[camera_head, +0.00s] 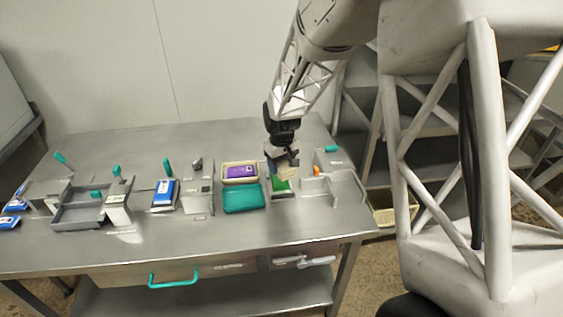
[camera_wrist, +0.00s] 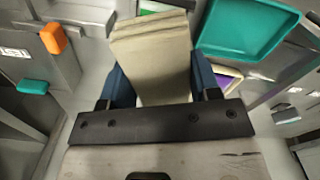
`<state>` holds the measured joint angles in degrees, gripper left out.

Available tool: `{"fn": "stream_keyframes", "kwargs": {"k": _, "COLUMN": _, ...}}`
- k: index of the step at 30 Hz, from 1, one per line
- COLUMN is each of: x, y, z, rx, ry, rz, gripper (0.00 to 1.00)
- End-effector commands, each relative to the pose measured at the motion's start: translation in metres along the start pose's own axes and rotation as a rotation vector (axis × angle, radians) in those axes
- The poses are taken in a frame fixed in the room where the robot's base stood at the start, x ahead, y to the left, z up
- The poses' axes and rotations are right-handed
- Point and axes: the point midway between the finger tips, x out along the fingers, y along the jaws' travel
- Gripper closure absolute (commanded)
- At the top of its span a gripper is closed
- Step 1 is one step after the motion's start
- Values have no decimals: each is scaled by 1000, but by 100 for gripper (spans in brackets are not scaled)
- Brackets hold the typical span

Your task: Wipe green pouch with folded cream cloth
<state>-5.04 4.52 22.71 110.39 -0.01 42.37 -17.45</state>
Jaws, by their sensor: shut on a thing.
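My gripper (camera_head: 283,160) is shut on the folded cream cloth (camera_head: 287,173) above the right part of the steel table. In the wrist view the cream cloth (camera_wrist: 153,58) stands between the two blue fingers of my gripper (camera_wrist: 160,85). The green pouch (camera_head: 281,187) lies just below the cloth, partly covered by it in the head view. In the wrist view only a small green strip of the pouch (camera_wrist: 160,7) shows past the cloth's far end. I cannot tell whether cloth and pouch touch.
A teal tray (camera_head: 244,199) and a cream tray with a purple pouch (camera_head: 240,172) lie left of the green pouch. A grey walled fixture (camera_head: 335,186) with an orange piece (camera_head: 317,171) stands close on the right. Blue-and-white packs (camera_head: 164,194) lie further left. The table's front strip is clear.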

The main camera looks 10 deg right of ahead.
Motion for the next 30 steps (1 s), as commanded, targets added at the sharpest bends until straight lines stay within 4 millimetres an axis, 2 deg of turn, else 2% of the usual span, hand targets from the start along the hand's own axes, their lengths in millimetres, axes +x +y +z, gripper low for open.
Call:
{"fn": "stream_keyframes", "kwargs": {"k": 20, "x": 66, "y": 0, "z": 0, "rx": 0, "ry": -2, "rz": -1, "gripper": 62}}
{"fn": "stream_keyframes", "kwargs": {"k": 30, "x": 69, "y": 12, "z": -29, "rx": 0, "ry": -1, "rz": 0, "gripper": 66}}
